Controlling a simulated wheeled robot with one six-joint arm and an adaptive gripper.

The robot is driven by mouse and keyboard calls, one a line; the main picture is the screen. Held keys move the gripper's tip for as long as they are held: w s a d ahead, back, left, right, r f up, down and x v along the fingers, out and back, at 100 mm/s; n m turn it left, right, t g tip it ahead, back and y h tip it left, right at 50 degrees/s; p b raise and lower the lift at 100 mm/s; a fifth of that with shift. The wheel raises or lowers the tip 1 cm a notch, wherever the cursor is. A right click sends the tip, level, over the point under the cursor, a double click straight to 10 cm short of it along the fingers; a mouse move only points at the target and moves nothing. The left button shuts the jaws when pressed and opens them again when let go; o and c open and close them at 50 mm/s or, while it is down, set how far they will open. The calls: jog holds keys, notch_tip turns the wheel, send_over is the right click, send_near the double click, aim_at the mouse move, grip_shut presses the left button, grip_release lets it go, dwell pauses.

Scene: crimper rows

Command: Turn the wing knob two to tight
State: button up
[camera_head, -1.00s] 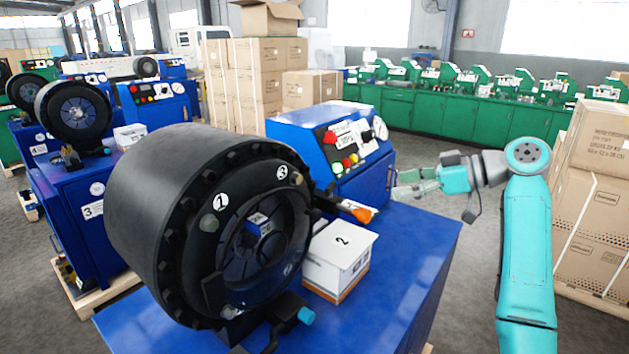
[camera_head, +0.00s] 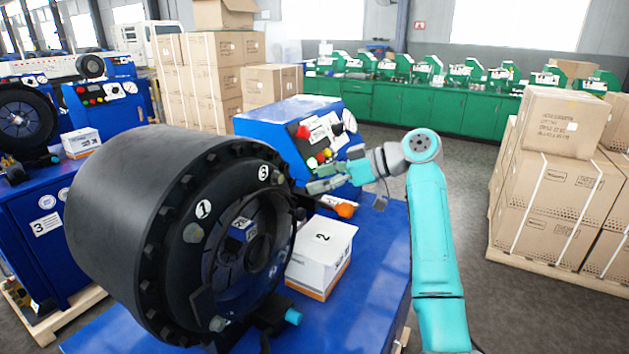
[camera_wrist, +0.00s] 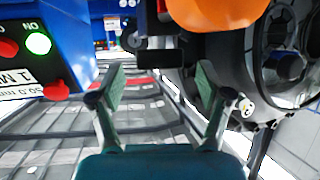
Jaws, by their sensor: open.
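The black crimper head (camera_head: 120,200) carries white labels 1 and 3 on its face. An orange knob (camera_head: 345,210) sticks out at its right side, below my gripper (camera_head: 318,186). A teal-ended knob (camera_head: 293,317) is at the lower front of the head. I cannot tell which knob is number two. My gripper is open and empty, in front of the control panel. In the wrist view, the green fingers of my gripper (camera_wrist: 160,82) are spread apart, and the large orange knob (camera_wrist: 215,10) is beyond and above the right fingertip, not between the fingers.
A white box (camera_head: 322,258) marked 2 stands on the blue bench (camera_head: 372,265), right of the head. The blue control box (camera_head: 270,135) with buttons and a gauge is behind. Cartons (camera_head: 550,180) stand at right; open floor lies between them and my arm.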

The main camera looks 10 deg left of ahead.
jog(key=shift+w+a+f, duration=0.1)
jog(key=shift+a+f, duration=0.25)
jog(key=shift+a, duration=0.3)
jog(key=c, duration=1.2)
jog(key=shift+o, duration=0.2)
jog(key=shift+s+a+m+t+h, duration=0.1)
jog(key=shift+m+t+h, duration=0.05)
jog(key=shift+m+t, duration=0.4)
jog(key=shift+s+m+t+h, duration=0.1)
jog(key=shift+m+t+h, duration=0.05)
jog(key=shift+m+t, duration=0.9)
jog(key=shift+t, duration=0.2)
jog(key=o, duration=1.2)
jog(key=shift+c, duration=0.2)
